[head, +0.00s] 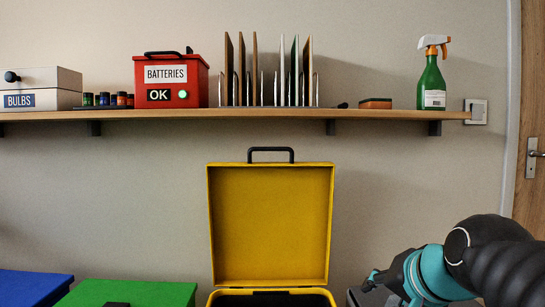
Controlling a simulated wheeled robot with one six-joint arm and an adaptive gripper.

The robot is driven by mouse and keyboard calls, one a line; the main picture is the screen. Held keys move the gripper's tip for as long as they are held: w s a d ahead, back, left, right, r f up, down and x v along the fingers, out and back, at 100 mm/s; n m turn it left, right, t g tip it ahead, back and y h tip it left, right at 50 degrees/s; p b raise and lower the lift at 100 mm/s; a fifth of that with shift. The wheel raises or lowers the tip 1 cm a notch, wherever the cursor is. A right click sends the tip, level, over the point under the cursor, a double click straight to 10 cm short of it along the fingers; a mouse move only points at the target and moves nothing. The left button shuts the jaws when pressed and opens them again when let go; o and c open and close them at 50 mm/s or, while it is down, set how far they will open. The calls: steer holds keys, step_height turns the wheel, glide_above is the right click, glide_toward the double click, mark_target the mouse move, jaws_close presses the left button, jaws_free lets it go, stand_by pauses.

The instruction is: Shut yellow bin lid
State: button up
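The yellow bin (215,299) stands at the bottom middle of the head view, and only its top rim and dark inside show. Its yellow lid (270,225) stands upright, open, with a black handle (270,150) along its top edge. My arm comes in from the lower right, to the right of the bin and apart from the lid.
A green bin lid (150,293) and a blue bin lid (30,286) lie shut at the left. A wooden shelf (250,114) runs above, holding a red batteries box (190,82), a bulbs box (60,80), upright panels, a sponge (375,104) and a spray bottle (432,80).

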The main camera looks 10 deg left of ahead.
steer(key=w+a+r+m+t+y+b, duration=0.2)
steer(key=w+a+r+m+t+y, duration=0.15)
steer(key=w+a+r, duration=0.8)
steer(key=m+y, duration=0.3)
glide_toward(275, 149)
steer(key=shift+t, duration=0.35)
steer(key=x, duration=0.3)
steer(key=p+x, duration=0.1)
steer(key=x, duration=0.6)
steer(key=shift+w+a+f+p, duration=0.2)
steer(key=shift+a+f+p, duration=0.05)
steer(key=shift+f+p, duration=0.1)
jaws_close()
